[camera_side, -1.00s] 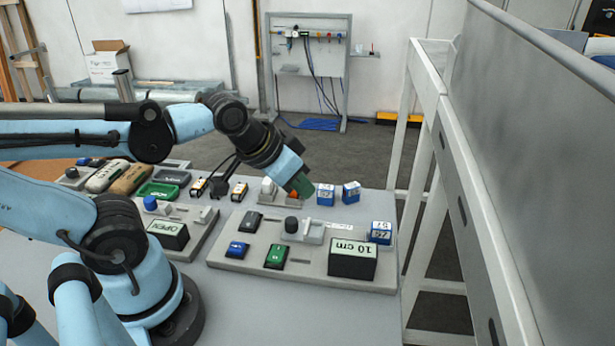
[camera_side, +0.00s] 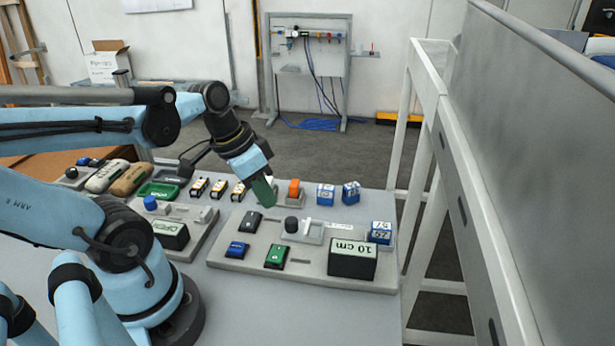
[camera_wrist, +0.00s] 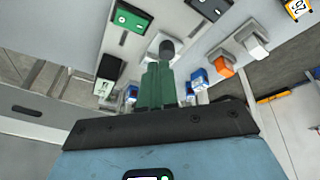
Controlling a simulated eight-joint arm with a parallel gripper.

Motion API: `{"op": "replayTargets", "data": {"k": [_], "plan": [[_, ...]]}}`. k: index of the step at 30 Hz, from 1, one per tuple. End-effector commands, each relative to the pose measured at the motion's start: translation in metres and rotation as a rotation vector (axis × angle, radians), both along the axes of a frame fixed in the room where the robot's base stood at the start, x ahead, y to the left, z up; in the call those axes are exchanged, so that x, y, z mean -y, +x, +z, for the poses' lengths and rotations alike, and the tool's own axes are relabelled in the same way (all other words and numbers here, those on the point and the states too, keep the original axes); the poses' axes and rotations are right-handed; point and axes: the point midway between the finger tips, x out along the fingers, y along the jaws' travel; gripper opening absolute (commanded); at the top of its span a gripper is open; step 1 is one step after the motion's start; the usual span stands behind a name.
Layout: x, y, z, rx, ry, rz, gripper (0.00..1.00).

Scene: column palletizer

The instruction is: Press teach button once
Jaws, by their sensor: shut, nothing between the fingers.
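The near control panel (camera_side: 310,273) carries a blue button (camera_side: 237,250), a green button (camera_side: 276,256) and a dark grey button (camera_side: 252,222). The labels are too small to read, so I cannot tell which is the teach button. The green button (camera_wrist: 132,17) and dark grey button (camera_wrist: 210,8) also show at the top of the wrist view. My gripper (camera_side: 268,195) has green fingers, shut and empty, tilted downward. It is above the back edge of the panel, behind the dark grey button and apart from it. In the wrist view, my fingers (camera_wrist: 157,82) point toward the black knob.
The panel also has a black knob (camera_side: 292,225) and a 10 cm display (camera_side: 352,259). An orange switch (camera_side: 294,188) and blue numbered blocks (camera_side: 326,195) stand behind. A second panel (camera_side: 193,240) with an OPEN display lies left. A grey barrier (camera_side: 520,180) stands right.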

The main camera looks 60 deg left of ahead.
Motion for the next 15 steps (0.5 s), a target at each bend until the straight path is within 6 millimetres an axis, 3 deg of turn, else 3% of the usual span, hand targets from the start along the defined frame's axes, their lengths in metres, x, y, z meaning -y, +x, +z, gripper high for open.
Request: {"op": "replayTargets", "data": {"k": [6, 15], "plan": [[-0.013, -0.031, 0.002, -0.066, -0.152, -0.105, 0.00], [-0.016, -0.058, 0.019, 0.005, -0.336, -0.274, 0.00]]}}
